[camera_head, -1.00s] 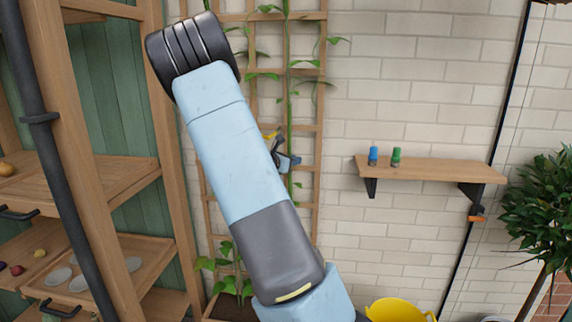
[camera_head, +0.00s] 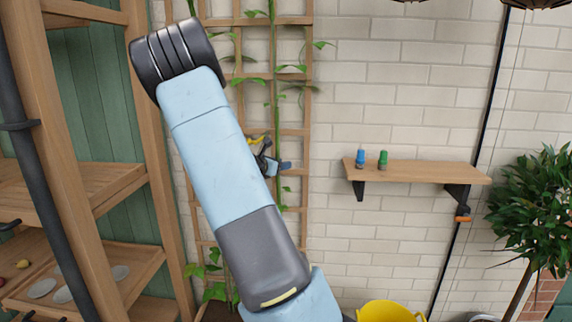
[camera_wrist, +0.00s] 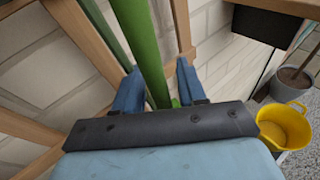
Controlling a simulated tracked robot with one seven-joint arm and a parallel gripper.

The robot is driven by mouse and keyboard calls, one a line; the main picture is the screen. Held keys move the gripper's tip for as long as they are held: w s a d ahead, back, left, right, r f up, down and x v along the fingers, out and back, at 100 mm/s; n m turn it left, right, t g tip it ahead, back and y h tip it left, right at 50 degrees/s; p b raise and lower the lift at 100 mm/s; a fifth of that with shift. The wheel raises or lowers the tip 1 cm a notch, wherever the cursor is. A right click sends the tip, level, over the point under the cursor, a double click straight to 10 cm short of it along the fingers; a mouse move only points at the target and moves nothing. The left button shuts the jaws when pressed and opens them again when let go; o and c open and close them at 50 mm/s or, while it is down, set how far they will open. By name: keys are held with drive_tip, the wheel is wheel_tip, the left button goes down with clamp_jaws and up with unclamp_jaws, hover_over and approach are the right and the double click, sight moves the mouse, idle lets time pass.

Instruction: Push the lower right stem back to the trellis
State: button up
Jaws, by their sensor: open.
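A green stem (camera_head: 275,85) with leaves runs up in front of the wooden trellis (camera_head: 309,110) on the brick wall. My gripper (camera_head: 275,165) is partly hidden behind my arm in the head view, in front of the trellis at mid height. In the wrist view my gripper (camera_wrist: 158,85) is open, with one blue finger on each side of a thick green stem (camera_wrist: 140,40). The stem passes between the fingers; I cannot tell whether it touches either one. Trellis bars (camera_wrist: 181,25) show behind it. A small yellow piece (camera_head: 257,140) shows beside my gripper.
A wooden shelf unit (camera_head: 150,130) stands to the left. A wall shelf (camera_head: 420,172) holds a blue bottle (camera_head: 361,159) and a green bottle (camera_head: 383,160). A yellow bucket (camera_head: 388,312) is at the lower right of my arm. A leafy potted tree stands far right.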

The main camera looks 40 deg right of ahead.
drive_tip(key=v, duration=1.3)
drive_tip(key=shift+a, duration=0.35)
drive_tip(key=shift+s, duration=0.1)
